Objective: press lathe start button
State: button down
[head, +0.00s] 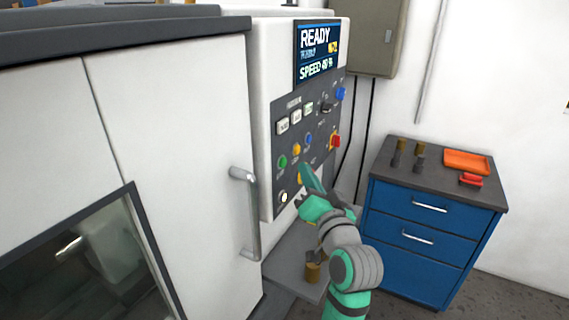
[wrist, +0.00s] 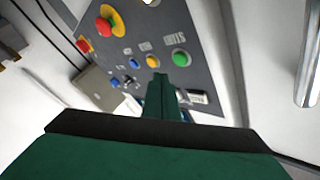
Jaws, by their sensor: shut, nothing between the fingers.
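The round green button (head: 282,161) sits at the lower left of the lathe's dark control panel (head: 266,184). In the wrist view the green button (wrist: 180,57) is near the middle, with a label beside it. My gripper (head: 305,168) is shut and empty, its tip in front of the lower panel, right of the green button. In the wrist view my gripper's closed fingers (wrist: 158,80) point at the panel, with the tip just below and left of the green button in the picture. The tip appears apart from the button; the exact gap cannot be told.
A yellow button (head: 296,149) and a blue one (head: 308,140) sit beside the green one. A red and yellow mushroom button (wrist: 110,20) is close by. The screen (head: 317,52) reads READY. A door handle (head: 246,212) sticks out left. A blue cabinet (head: 430,225) stands right.

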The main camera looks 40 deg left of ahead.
jog(key=shift+s+a, duration=0.25)
jog(key=shift+a, duration=0.8)
jog(key=shift+a, duration=0.1)
dwell(1.3)
jog(key=shift+s+a, duration=0.1)
jog(key=shift+a, duration=0.25)
jog(key=shift+s+a, duration=0.1)
jog(key=shift+a, duration=0.3)
dwell(0.7)
dwell(0.3)
jog(key=shift+d, duration=0.85)
jog(key=shift+w, duration=0.2)
jog(key=shift+w+d, duration=0.2)
jog(key=shift+d, duration=0.6)
jog(key=shift+w+d, duration=0.15)
jog(key=shift+d, duration=0.7)
jog(key=shift+w+d, duration=0.2)
jog(key=shift+d, duration=0.6)
